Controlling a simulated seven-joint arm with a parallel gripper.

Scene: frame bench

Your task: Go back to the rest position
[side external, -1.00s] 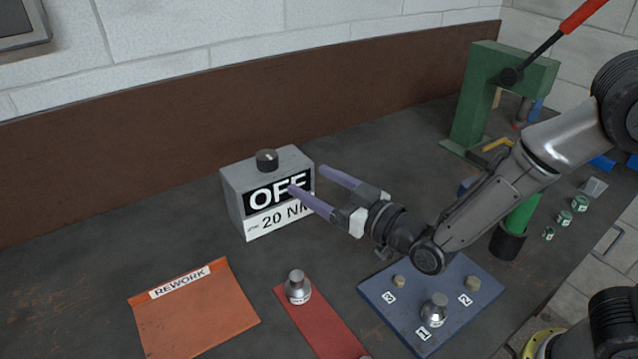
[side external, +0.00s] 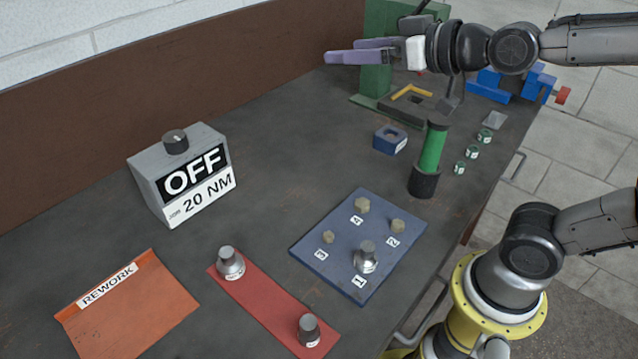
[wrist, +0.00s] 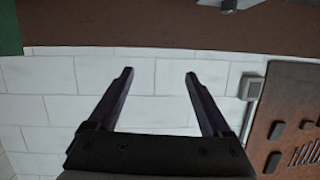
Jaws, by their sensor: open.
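My gripper (side external: 362,53) is at the top of the side external view, raised above the bench and pointing left, in front of the green press frame. In the wrist view its two purple fingers (wrist: 158,88) stand apart with nothing between them. Behind them are the white block wall and a brown band. No object is near the fingertips.
A grey box (side external: 190,180) reads OFF, 20 NM. A blue plate (side external: 330,262) has numbered bolts and a metal socket (side external: 366,257). A red strip (side external: 268,312) holds two sockets. An orange REWORK mat (side external: 130,315), green cylinder (side external: 432,150) and blue vise (side external: 500,85) also stand here.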

